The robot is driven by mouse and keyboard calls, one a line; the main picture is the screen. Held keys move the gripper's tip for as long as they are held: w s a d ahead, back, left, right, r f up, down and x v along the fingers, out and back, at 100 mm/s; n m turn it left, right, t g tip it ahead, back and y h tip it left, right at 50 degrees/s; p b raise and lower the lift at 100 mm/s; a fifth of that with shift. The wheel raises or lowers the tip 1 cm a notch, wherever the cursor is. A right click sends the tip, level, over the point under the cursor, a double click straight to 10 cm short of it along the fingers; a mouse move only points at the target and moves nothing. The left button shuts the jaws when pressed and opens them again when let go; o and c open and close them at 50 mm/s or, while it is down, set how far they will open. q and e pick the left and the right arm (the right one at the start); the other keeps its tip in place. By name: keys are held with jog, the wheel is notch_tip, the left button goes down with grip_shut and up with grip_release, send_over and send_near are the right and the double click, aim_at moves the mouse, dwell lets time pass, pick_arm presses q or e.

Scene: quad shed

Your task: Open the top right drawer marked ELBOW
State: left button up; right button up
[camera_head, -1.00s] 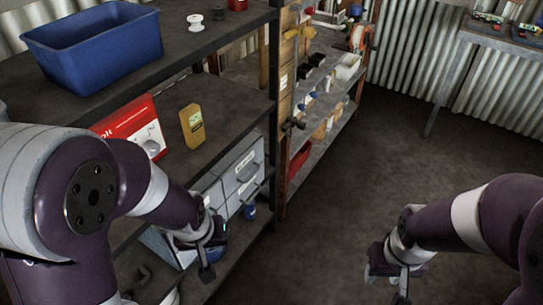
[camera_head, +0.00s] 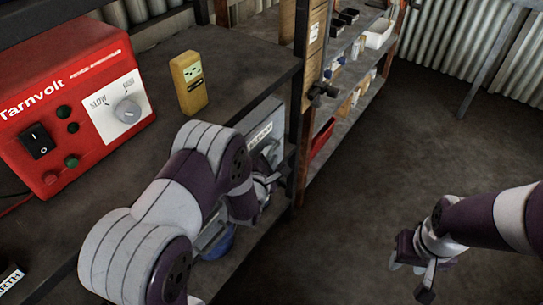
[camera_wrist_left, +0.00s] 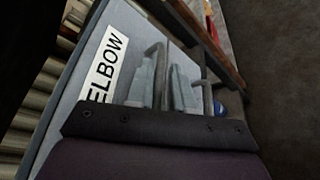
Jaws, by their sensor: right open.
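The grey ELBOW drawer (camera_head: 266,117) is in the cabinet under the middle shelf, partly hidden by my left arm. In the left wrist view its white ELBOW label (camera_wrist_left: 106,64) lies left of my fingers. My left gripper (camera_head: 268,184) is at the drawer's front. In the left wrist view my left gripper (camera_wrist_left: 168,88) has its two fingers close together at the drawer's bar handle (camera_wrist_left: 155,50). I cannot tell whether they grip it. My right gripper (camera_head: 410,280) is open and empty over the floor.
A red Tarnvolt unit (camera_head: 75,110) and a yellow meter (camera_head: 188,84) stand on the shelf (camera_head: 225,62) above the cabinet. A wooden post (camera_head: 307,85) rises just right of the drawer. A blue round thing (camera_head: 218,243) is low beside my left arm.

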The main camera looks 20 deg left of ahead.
pick_arm(q)
jog(key=shift+x, duration=1.2)
grip_shut()
pick_arm(e)
jog(key=shift+a+f, duration=0.1)
jog(key=shift+f, duration=0.1)
